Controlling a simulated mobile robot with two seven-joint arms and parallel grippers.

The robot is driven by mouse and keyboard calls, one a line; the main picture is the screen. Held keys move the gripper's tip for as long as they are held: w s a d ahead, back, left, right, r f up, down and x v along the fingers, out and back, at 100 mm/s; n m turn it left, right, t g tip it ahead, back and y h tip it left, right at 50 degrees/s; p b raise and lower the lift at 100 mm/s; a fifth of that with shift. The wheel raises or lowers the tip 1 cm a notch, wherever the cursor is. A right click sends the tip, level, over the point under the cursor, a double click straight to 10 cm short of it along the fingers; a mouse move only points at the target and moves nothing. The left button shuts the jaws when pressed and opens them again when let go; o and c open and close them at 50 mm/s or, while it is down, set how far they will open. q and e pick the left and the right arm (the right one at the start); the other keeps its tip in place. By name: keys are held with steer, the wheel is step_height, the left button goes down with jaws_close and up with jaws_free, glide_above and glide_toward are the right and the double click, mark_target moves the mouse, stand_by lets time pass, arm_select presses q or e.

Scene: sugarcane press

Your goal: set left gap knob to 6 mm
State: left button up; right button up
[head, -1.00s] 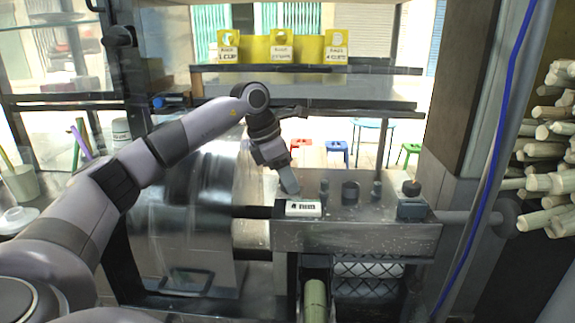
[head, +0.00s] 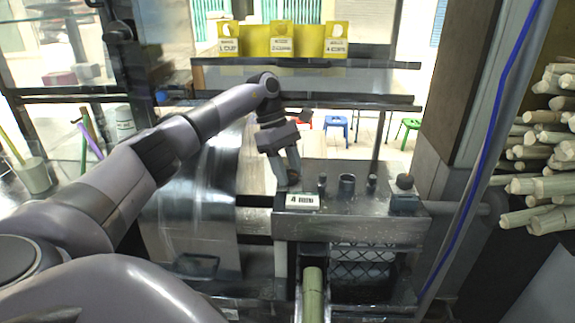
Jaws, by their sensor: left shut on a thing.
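The sugarcane press (head: 420,232) stands right of centre with a metal top. A white label (head: 302,200) on its front left edge reads "4 mm". My left gripper (head: 294,178) points down at the left end of the press top, just behind the label. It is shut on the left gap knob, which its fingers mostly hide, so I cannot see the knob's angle. My right gripper is out of view.
Dark posts and a short cylinder (head: 347,185) stand along the press top, with a dark knob (head: 404,181) at its right end. A cane piece (head: 313,292) lies in the chute below. Cane stalks (head: 548,150) are stacked at right. Yellow cup holders (head: 282,40) stand on the shelf behind.

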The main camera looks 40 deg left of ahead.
arm_select(q)
steer(key=m+g, duration=0.1)
steer(key=m, duration=0.2)
steer(key=shift+w+m, duration=0.15)
steer(key=shift+m, duration=0.25)
steer(key=m+g+y, duration=0.1)
steer(key=m, duration=0.2)
steer(key=shift+d+m+g, duration=0.1)
steer(key=shift+m+g, duration=0.2)
steer(key=m+g, duration=0.1)
steer(key=m, duration=0.2)
steer(key=m+y, duration=0.1)
steer(key=m, duration=0.2)
steer(key=shift+g+y, duration=0.3)
steer(key=shift+g, duration=0.1)
steer(key=shift+d, duration=0.1)
steer(key=o, duration=1)
